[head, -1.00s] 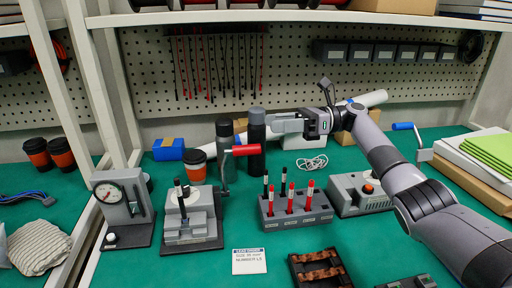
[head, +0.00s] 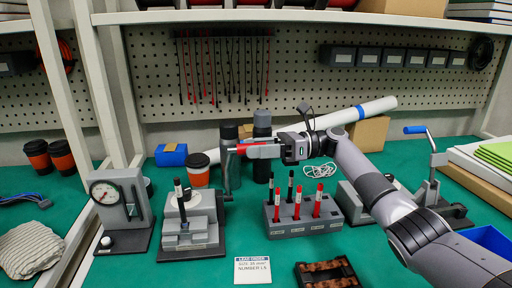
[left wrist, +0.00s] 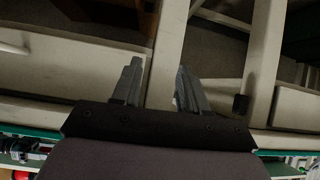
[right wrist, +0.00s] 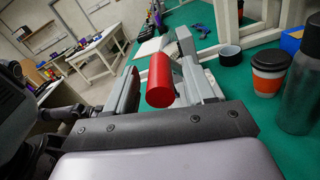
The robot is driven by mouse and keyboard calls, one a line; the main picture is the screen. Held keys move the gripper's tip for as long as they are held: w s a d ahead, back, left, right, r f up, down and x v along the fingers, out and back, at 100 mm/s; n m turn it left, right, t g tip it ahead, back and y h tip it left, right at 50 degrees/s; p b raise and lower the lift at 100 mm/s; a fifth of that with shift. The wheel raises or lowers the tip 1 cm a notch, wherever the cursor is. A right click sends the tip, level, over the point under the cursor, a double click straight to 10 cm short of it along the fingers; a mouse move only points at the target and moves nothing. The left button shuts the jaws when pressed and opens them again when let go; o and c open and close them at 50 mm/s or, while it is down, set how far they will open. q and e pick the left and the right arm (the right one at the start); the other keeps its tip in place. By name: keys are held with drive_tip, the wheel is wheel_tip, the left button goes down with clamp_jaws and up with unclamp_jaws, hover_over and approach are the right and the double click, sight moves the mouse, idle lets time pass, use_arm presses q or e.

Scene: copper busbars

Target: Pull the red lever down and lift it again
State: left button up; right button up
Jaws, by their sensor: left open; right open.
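The red lever handle (head: 241,150) is a cylinder on the grey bench device (head: 190,228), raised high in the head view. My right gripper (head: 256,148) is at the handle, and its fingers partly cover it there. In the right wrist view the red handle (right wrist: 160,82) lies between the two fingers, which are open around it. I cannot tell whether either finger touches it. My left gripper (left wrist: 158,88) is open and empty in the left wrist view, with shelf and frame parts beyond it; it is outside the head view.
A blue-handled lever (head: 415,130) stands at the right.

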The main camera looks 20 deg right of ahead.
drive_tip(key=shift+a, duration=0.2)
clamp_jaws()
drive_tip(key=shift+s, duration=0.1)
use_arm(q)
drive_tip(key=shift+s+a+r+p, duration=0.15)
drive_tip(key=shift+r+p, duration=0.55)
drive_tip(key=shift+p, duration=0.45)
use_arm(e)
drive_tip(key=s+a+f+n, duration=0.2)
drive_tip(key=s+f+n, duration=0.5)
drive_tip(key=s, duration=0.2)
drive_tip(key=shift+a+f, duration=0.15)
drive_tip(key=shift+a, duration=0.15)
